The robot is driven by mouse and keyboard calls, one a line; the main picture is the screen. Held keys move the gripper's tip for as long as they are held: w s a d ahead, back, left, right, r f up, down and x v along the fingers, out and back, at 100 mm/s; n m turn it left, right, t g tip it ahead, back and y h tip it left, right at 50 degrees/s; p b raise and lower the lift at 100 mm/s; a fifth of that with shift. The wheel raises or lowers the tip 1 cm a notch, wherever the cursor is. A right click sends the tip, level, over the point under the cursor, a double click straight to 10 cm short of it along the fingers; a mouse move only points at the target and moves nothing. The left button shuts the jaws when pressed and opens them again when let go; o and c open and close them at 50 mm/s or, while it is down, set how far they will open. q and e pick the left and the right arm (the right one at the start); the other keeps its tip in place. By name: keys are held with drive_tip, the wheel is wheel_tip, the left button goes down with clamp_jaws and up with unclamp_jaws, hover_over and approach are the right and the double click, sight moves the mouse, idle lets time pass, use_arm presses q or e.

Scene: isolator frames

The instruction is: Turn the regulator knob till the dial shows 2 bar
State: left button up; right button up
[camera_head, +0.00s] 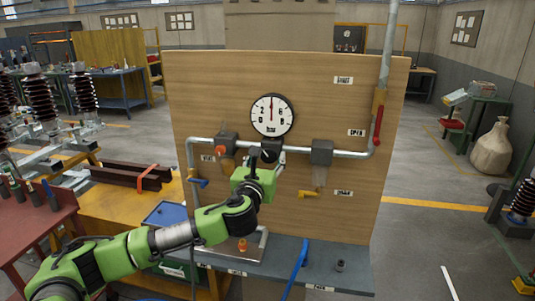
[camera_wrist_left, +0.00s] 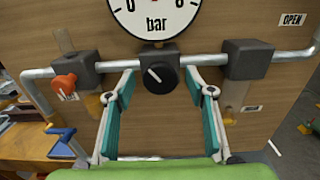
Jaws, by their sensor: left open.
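The round pressure dial (camera_head: 272,115) is white with a black rim, mounted on a wooden panel. Its red needle points straight up, between the 2 on the left and the 6 on the right. The black regulator knob (camera_wrist_left: 159,77) sits on the pipe just below the dial, with a white mark slanting to the upper left. My left gripper (camera_wrist_left: 160,86) is open, with one finger on each side of the knob. In the head view my left gripper (camera_head: 266,160) largely covers the knob. My right gripper does not show.
An orange knob (camera_wrist_left: 64,88) is on the pipe to the left, with a blue handle (camera_head: 198,182) below it. A grey block (camera_head: 321,151) is to the right, above a yellow handle (camera_head: 308,194). A red lever (camera_head: 378,126) is on the right pipe.

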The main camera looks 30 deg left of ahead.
use_arm(q)
drive_tip(key=shift+w+a, duration=0.1)
drive_tip(key=shift+w, duration=0.35)
drive_tip(key=c, duration=1.1)
